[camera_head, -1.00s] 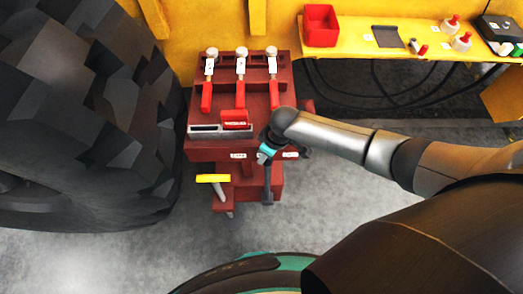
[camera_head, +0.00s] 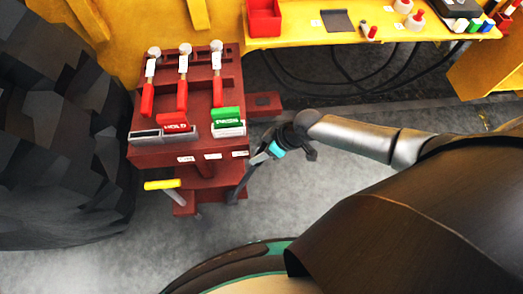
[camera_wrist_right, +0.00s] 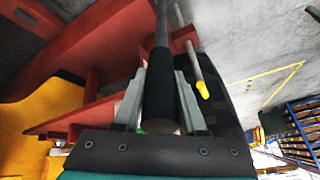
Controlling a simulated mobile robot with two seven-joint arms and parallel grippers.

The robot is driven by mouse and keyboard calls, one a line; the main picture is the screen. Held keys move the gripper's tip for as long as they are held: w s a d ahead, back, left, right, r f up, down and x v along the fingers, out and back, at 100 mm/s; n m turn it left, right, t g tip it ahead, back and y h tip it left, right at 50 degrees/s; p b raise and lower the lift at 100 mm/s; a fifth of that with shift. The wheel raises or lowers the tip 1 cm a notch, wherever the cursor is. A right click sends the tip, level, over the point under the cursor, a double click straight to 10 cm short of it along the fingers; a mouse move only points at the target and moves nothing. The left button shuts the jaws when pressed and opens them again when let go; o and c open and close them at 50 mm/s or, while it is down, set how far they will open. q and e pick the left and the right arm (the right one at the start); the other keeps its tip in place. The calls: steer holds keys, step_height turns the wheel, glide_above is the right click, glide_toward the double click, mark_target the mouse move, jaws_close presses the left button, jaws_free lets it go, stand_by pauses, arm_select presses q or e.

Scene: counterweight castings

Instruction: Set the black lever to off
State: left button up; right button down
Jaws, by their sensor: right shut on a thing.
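The black lever (camera_wrist_right: 159,95) has a dark round grip on a grey rod. In the right wrist view it runs between the two fingers of my right gripper (camera_wrist_right: 160,74), which is shut on the grip. In the head view my right gripper (camera_head: 265,155) is at the right of the red stand (camera_head: 150,155). There the lever's rod (camera_head: 241,185) slants from low beside the stand up and right to the gripper. The grip is mostly hidden in the head view. I cannot read off markings for this lever. My left gripper is not in view.
A yellow-handled lever (camera_head: 162,184) sticks out at the stand's lower left. Several red-handled clamps (camera_head: 182,95), a red HOLD sign (camera_head: 175,127) and a green sign (camera_head: 228,117) are on the stand. A large tyre (camera_head: 60,165) stands left; a yellow bench (camera_head: 300,36) is behind.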

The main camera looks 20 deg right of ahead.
steer(key=shift+s+d+f, duration=0.15)
steer(key=shift+d+f, duration=0.05)
steer(key=shift+d, duration=0.25)
steer(key=c, duration=0.8)
jaws_free()
steer(key=shift+d, duration=0.1)
steer(key=shift+o, duration=0.2)
steer(key=shift+r, duration=0.15)
steer(key=shift+r, duration=0.35)
steer(key=p+v, duration=0.3)
steer(key=v, duration=1.1)
steer(key=shift+p, duration=0.35)
steer(key=shift+s+d, duration=0.1)
steer(key=shift+s, duration=0.05)
